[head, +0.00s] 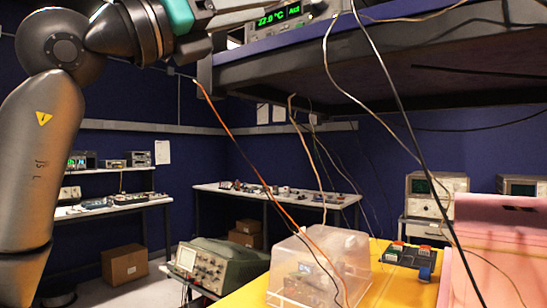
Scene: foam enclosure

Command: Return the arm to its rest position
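My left arm (45,150) comes in from the left and rises to the top edge, where its wrist end (215,15) lies high in front of the overhead shelf. The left gripper is partly cut off by the top edge, and I cannot make out its fingers or anything between them. My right arm and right gripper do not show.
The overhead shelf (400,75) carries an instrument with a green display (280,16). Loose cables hang from it, among them an orange one (245,155). Below are a yellow worktop (390,290), a clear plastic box (325,255), pink foam (500,225) and an oscilloscope (215,265).

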